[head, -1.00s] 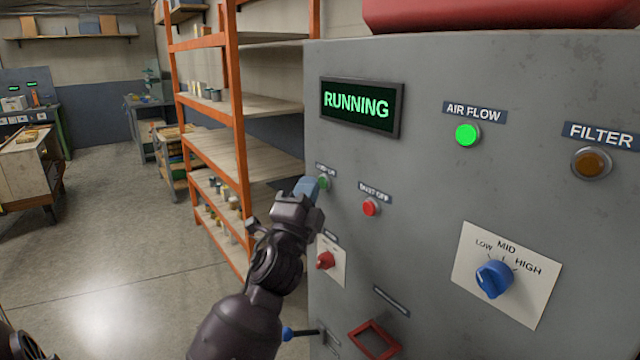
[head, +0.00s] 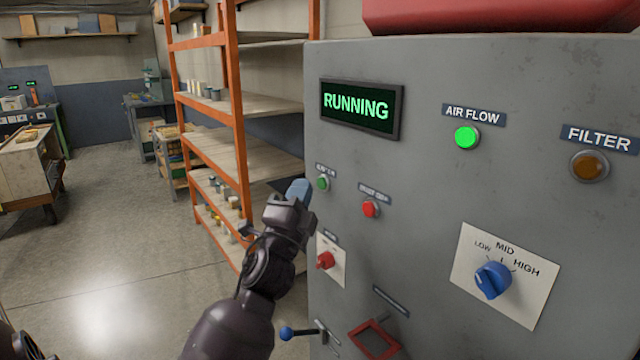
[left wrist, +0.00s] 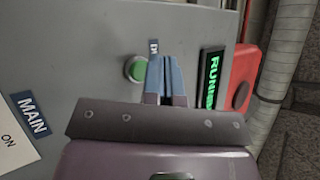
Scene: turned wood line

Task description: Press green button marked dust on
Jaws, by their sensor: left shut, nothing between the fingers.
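The green button (head: 322,184) sits on the grey cabinet's front (head: 420,190), under a small dark label that is too blurred to read fully. It also shows in the left wrist view (left wrist: 135,69), left of my fingers. My left gripper (head: 299,190) is shut and empty, its blue fingertips just left of the green button in the head view and apart from it. The display (head: 361,107) reads RUNNING in green. The AIR FLOW lamp (head: 467,138) is lit green. My right gripper is not in view.
A red button (head: 370,209) is right of the green one. Below are a red switch (head: 325,260), a blue selector knob (head: 492,280), a blue-ended lever (head: 287,333) and a red frame (head: 374,340). An orange shelf rack (head: 236,130) stands close on the left.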

